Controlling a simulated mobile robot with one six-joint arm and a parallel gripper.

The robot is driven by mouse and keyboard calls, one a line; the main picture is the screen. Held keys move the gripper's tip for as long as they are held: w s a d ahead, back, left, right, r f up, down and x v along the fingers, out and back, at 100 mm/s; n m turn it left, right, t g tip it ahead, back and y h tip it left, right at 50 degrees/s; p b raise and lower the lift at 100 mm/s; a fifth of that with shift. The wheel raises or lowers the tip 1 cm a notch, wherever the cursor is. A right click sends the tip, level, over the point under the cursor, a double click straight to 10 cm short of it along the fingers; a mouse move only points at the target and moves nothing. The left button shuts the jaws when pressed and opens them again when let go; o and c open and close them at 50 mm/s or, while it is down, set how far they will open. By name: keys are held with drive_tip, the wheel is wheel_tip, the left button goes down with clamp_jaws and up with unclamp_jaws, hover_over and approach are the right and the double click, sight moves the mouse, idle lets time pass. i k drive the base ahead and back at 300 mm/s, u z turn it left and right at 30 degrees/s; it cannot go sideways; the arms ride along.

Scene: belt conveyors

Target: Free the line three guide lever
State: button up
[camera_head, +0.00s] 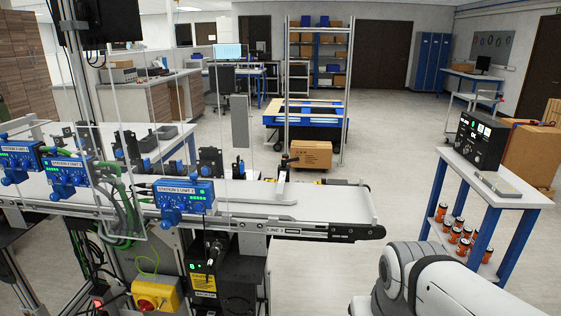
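The belt conveyor marked LINE 3 (345,211) runs across the middle of the view and ends at the right. A small upright lever-like part with a dark top (285,167) stands at the far side of its belt, near the right end. It looks like the guide lever, but it is too small to tell how it is set or what holds it. A pale flat guide piece (262,198) lies along the belt beside it. My gripper is not in view; only a white and grey link of my arm shows at the bottom right, apart from the conveyor.
Blue station units (185,196) hang along the conveyor's near side, with green cables at the left. A black box (222,279) and a yellow switch box (156,294) sit below. A blue-legged table (487,178) stands at the right. Open floor lies beyond the conveyor's end.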

sight(284, 160)
drive_tip(key=z, duration=0.15)
drive_tip(key=i, duration=0.9)
drive_tip(key=u, duration=0.05)
